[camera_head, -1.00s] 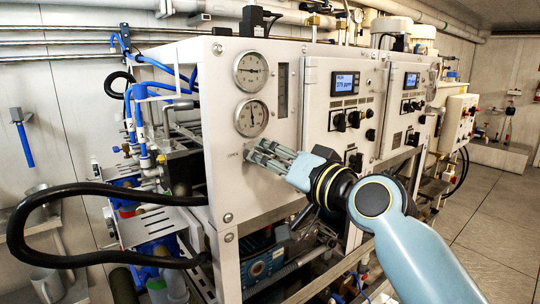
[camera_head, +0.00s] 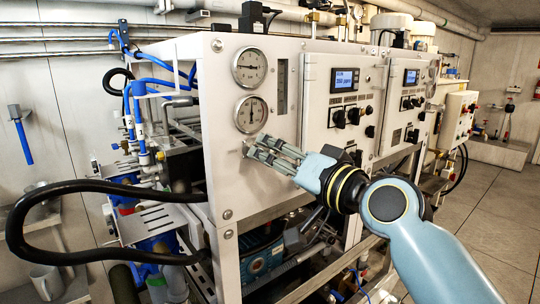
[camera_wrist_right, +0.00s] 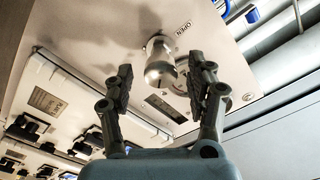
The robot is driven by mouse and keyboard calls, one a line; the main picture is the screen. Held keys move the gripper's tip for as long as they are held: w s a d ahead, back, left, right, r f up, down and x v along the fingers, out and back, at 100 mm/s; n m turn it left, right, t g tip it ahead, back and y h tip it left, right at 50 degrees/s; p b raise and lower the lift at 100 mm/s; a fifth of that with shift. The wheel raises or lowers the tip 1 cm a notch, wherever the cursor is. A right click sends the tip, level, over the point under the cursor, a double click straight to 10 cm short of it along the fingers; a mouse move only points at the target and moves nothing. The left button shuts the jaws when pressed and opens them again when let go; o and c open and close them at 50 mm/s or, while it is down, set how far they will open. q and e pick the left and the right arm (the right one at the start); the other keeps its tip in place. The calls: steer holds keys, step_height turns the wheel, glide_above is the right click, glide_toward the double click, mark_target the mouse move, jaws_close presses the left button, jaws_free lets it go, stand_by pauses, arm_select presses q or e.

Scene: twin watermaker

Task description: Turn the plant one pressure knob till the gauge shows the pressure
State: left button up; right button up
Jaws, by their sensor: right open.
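The pressure knob (camera_wrist_right: 160,66) is a metal cylinder standing out from the white panel, next to an "OPEN" label. In the right wrist view it shows between the two fingertips of my right gripper (camera_wrist_right: 161,72), with gaps on both sides. In the head view my right gripper (camera_head: 258,150) is open at the panel below the lower gauge, and its fingers mostly hide the knob. The lower round gauge (camera_head: 250,114) and the upper round gauge (camera_head: 249,67) sit on the panel above. Their exact readings are too small to tell. My left gripper is not in view.
To the right are panels with lit displays (camera_head: 344,80) and black knobs (camera_head: 353,116). A thick black hose (camera_head: 90,187) loops out at the left. Pipes and pumps fill the frame below the panel. Open floor (camera_head: 490,215) lies at the right.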

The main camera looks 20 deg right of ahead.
steer(key=v, duration=1)
steer(key=shift+s+r, duration=0.1)
